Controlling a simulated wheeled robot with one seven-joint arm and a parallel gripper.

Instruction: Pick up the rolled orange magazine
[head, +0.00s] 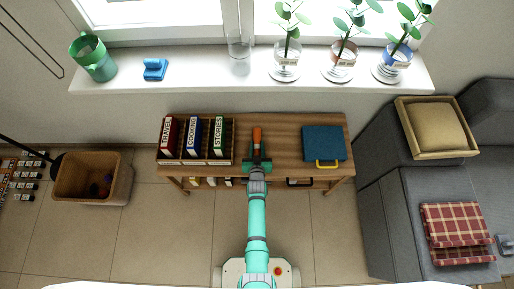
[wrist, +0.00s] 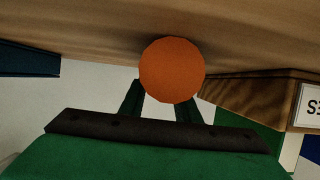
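The rolled orange magazine (head: 257,136) lies on the wooden bench (head: 280,152), between the book bin and the blue box. In the wrist view its round orange end (wrist: 172,70) faces the camera and covers part of one finger. My gripper (head: 257,162) is at the bench's front edge, right at the near end of the roll. In the wrist view its two dark green fingers (wrist: 160,103) stand apart, with a gap between them. The roll overlaps the fingertips in this view, and I cannot tell whether they touch it.
A wooden bin with labelled books (head: 194,139) stands left of the roll; a blue box with a yellow handle (head: 323,144) stands right. The windowsill (head: 205,72) behind holds potted cuttings and a green can (head: 93,57). A grey sofa (head: 385,215) is at right, a basket (head: 92,178) at left.

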